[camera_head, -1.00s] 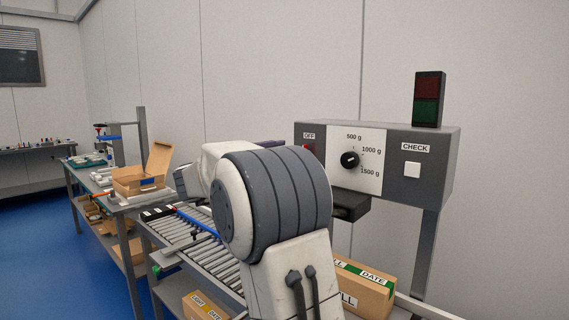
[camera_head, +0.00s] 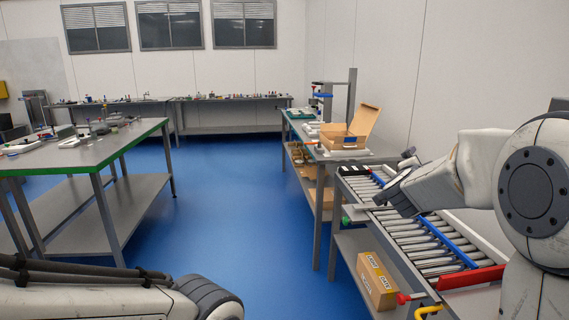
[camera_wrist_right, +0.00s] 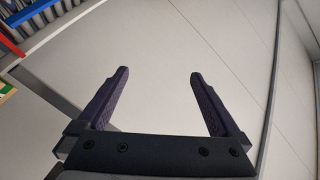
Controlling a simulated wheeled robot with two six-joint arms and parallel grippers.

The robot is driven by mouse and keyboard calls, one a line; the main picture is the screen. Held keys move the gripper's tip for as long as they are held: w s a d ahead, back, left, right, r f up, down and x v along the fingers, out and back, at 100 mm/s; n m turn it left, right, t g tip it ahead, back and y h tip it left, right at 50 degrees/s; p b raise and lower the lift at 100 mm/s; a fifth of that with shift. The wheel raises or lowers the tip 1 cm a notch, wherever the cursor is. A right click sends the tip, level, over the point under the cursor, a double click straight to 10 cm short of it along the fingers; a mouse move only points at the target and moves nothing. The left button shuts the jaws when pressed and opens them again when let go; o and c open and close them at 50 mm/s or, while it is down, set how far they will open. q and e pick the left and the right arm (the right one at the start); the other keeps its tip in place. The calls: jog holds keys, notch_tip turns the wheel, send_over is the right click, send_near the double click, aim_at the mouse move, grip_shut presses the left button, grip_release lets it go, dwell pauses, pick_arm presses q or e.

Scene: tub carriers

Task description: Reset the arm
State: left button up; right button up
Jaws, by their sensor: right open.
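My right arm (camera_head: 535,190) comes in from the right in the head view, white with a dark round joint cover.
The roller conveyor (camera_head: 430,240) has a blue bar and a red end piece. A carton (camera_head: 378,280) lies on the shelf below. An open cardboard box (camera_head: 343,137) stands on the bench behind. A green-edged table (camera_head: 85,150) is at left. Blue floor between is clear.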

jog(key=s+a+f+n+g+y, duration=0.2)
jog(key=s+a+f+n+y, duration=0.1)
jog(key=a+f+n+y, duration=0.25)
jog(key=s+a+f+n+g+y, duration=0.1)
jog(key=s+a+f+n+y, duration=0.2)
jog(key=a+f+n, duration=0.35)
jog(key=s+a+f+n+g+y, duration=0.1)
jog(key=s+a+f+n+g, duration=0.25)
jog(key=s+f, duration=0.5)
jog(key=s+a+f+n+g, duration=0.25)
jog(key=s+f+g, duration=0.3)
jog(key=s, duration=0.55)
jog(key=s+a+r+n+g+y+p, duration=0.1)
jog(key=s+a+r+n+p, duration=0.6)
jog(key=s+a+r, duration=0.5)
jog(key=shift+s+a+r+g+p, duration=0.3)
jog(key=shift+s+r+p, duration=0.1)
jog(key=shift+s+p, duration=0.2)
jog(key=shift+c, duration=0.3)
